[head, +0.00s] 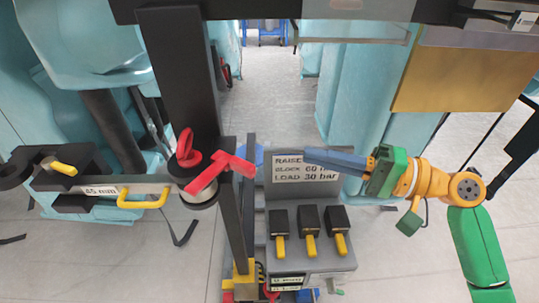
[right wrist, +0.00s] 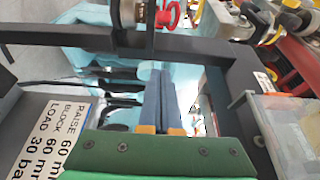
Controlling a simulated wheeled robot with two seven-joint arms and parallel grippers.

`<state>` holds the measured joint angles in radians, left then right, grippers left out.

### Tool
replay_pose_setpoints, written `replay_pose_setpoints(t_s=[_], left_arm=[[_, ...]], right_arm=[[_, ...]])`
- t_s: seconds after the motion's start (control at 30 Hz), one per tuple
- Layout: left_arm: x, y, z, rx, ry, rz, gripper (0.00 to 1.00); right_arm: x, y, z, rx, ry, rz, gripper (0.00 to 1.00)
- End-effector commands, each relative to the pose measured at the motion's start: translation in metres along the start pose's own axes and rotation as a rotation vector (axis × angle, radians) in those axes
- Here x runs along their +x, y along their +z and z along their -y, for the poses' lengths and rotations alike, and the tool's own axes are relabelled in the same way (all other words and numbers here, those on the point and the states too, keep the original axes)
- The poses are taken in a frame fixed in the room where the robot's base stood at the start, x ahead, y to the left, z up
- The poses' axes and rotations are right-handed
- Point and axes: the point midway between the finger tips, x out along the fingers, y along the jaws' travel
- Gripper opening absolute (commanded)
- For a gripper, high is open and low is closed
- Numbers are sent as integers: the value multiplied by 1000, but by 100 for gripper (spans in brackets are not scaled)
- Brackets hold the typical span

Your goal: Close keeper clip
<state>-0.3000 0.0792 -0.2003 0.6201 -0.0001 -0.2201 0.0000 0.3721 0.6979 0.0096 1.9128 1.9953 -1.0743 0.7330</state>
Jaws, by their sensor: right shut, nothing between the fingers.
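A red part with a ring (head: 185,148) and a red flat piece (head: 230,165) sit on a silver cylinder (head: 203,190) at the dark post in the head view. I take this red part to be the keeper clip, but cannot tell for sure or whether it is open. Red also shows at the top of the right wrist view (right wrist: 168,15). My right gripper (head: 307,156) is shut and empty, in front of the labelled panel, to the right of the red part and apart from it. Its long blue-grey fingers lie together in the right wrist view (right wrist: 163,75). My left gripper is not in view.
A grey panel (head: 290,160) with a "RAISE, BLOCK, LOAD" label stands above three yellow-handled levers (head: 310,240). A grey bar with a yellow handle (head: 143,203) runs left from the post. A dark upright (head: 236,210) stands between the red part and the panel.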

Motion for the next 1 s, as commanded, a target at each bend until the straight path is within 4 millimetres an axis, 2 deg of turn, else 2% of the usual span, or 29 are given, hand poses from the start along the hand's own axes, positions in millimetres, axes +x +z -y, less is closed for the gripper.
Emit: replay_pose_setpoints(t_s=[0.03,0.3,0.43,0.6,1.0], left_arm=[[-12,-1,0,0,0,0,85],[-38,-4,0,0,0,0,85],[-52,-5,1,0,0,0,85],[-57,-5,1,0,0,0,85],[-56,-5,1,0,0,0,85]], right_arm=[[11,1,8,0,-3,4,0],[70,2,6,-1,-1,4,0],[72,25,5,0,1,3,0],[75,38,2,-2,1,2,0],[76,40,-1,-3,2,1,0]])
